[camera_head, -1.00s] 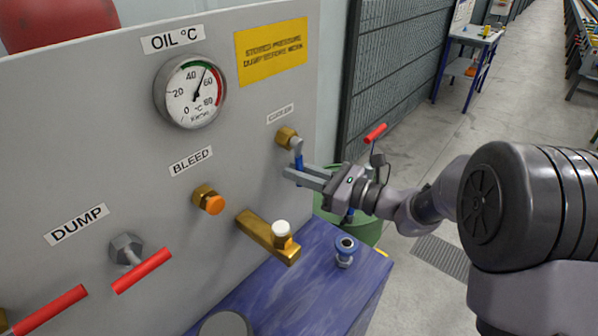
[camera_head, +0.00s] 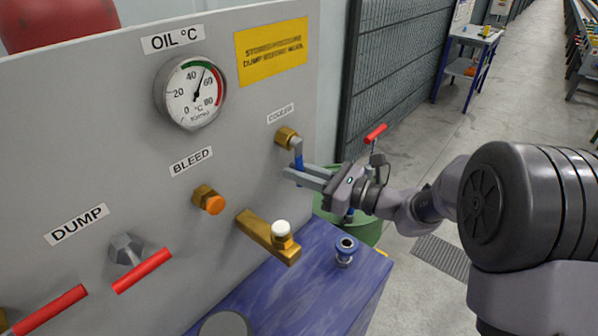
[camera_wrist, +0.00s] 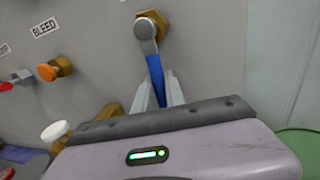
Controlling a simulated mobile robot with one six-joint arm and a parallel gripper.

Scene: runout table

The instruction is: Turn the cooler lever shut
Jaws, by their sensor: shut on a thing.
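The cooler lever has a blue handle (camera_head: 298,163) on a grey arm, hanging down from a brass fitting (camera_head: 286,137) under the COOLER label (camera_head: 281,113). My gripper (camera_head: 299,174) is shut on the blue handle, reaching in from the right with its fingers on either side. In the wrist view the blue handle (camera_wrist: 155,78) runs down between the two fingers from the grey pivot (camera_wrist: 146,30). The lower end of the handle is hidden behind my gripper body there.
Left of the lever are an orange BLEED knob (camera_head: 212,204), a brass block with a white cap (camera_head: 268,238) and a red DUMP lever (camera_head: 142,271). A blue fitting (camera_head: 345,251) stands on the blue surface (camera_head: 310,285) below. A green drum (camera_head: 365,231) stands behind.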

